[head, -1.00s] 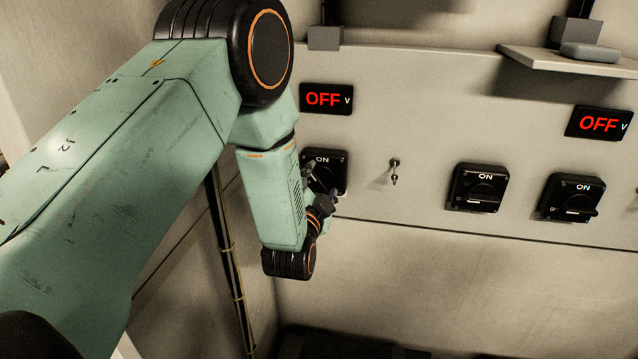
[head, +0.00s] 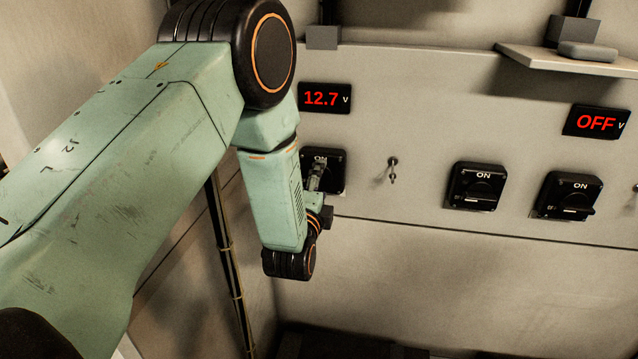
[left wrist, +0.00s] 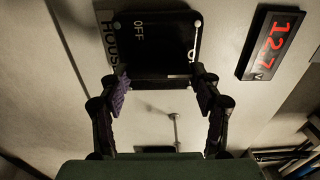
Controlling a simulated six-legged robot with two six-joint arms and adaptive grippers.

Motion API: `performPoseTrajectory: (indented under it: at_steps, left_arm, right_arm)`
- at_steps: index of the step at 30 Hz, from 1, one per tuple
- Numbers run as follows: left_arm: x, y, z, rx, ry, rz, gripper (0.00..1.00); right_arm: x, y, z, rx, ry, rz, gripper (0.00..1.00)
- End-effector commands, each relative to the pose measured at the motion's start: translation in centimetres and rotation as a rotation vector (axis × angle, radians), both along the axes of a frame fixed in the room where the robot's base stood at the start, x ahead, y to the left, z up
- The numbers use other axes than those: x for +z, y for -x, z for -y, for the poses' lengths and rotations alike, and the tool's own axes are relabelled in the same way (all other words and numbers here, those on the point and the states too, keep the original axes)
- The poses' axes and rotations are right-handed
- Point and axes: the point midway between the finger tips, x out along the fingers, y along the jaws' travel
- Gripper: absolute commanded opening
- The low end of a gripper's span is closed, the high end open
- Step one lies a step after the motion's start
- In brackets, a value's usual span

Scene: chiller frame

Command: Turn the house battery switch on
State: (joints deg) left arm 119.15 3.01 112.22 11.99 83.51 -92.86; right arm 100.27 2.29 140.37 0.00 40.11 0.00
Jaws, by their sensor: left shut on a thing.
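The house battery switch (head: 338,162) is a black square plate with "ON" at its top, on the wall panel. In the left wrist view the switch (left wrist: 168,38) shows "OFF" on its plate and a partly covered "HOUSE" label (left wrist: 107,38) beside it. My left gripper (head: 318,177) is at this switch and covers its knob in the head view. In the left wrist view its two fingers (left wrist: 161,83) are on either side of the dark knob bar, shut on it. The display (head: 325,98) above the switch reads 12.7 V in red. My right gripper is out of view.
A small metal toggle (head: 392,170) sticks out right of the switch. Further right are two more black rotary switches (head: 476,187) (head: 568,196) and a display (head: 596,122) reading OFF. A shelf (head: 570,62) juts out at upper right. The panel between is clear.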

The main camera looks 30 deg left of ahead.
Motion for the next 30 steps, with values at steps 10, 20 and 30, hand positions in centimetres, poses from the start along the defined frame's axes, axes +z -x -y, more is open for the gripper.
performPoseTrajectory:
  at_steps: [10,20,30]
  left_arm:
    - [0.19,-0.1,-0.01,0.0,-0.019,0.001,0.33]
    - [0.16,-0.08,-0.01,0.0,-0.017,0.001,0.78]
    - [0.05,-0.03,-0.01,0.0,-0.015,-0.002,0.87]
  right_arm:
    - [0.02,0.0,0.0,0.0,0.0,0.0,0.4]
    - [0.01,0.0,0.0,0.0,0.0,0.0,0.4]
    - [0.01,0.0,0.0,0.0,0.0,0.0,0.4]
